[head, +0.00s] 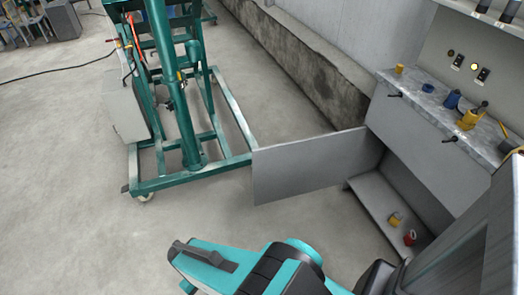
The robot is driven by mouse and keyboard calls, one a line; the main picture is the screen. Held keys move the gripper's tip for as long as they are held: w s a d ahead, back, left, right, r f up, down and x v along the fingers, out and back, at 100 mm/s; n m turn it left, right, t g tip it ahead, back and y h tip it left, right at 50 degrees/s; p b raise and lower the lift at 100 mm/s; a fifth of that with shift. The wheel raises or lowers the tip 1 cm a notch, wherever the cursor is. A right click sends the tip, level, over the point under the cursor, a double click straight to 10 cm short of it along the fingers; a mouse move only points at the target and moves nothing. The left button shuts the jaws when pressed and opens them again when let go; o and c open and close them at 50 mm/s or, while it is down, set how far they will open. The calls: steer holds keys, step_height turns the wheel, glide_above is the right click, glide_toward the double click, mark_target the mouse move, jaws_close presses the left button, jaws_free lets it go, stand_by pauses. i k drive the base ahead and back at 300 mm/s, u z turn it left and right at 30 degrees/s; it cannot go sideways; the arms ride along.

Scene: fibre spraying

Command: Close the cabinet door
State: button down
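The grey cabinet (430,140) stands at the right in the head view, below a worktop. Its flat grey door (315,167) stands wide open and sticks out to the left from the cabinet front. The open compartment shows a lower shelf (385,205) with a yellow padlock (394,219) and a red padlock (410,238). My teal and black arm crosses the bottom of the view, below the door and apart from it in the picture. What seems to be my gripper (190,262) is at its left end; its fingers cannot be made out clearly.
A green wheeled lifting frame (190,150) stands left of the door, its base close to the door's free edge. The worktop (440,110) holds yellow and blue items. A low rough wall (300,70) runs behind. Bare floor (70,200) lies at the left.

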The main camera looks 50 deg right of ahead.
mark_target(280, 171)
steer(key=i, duration=1)
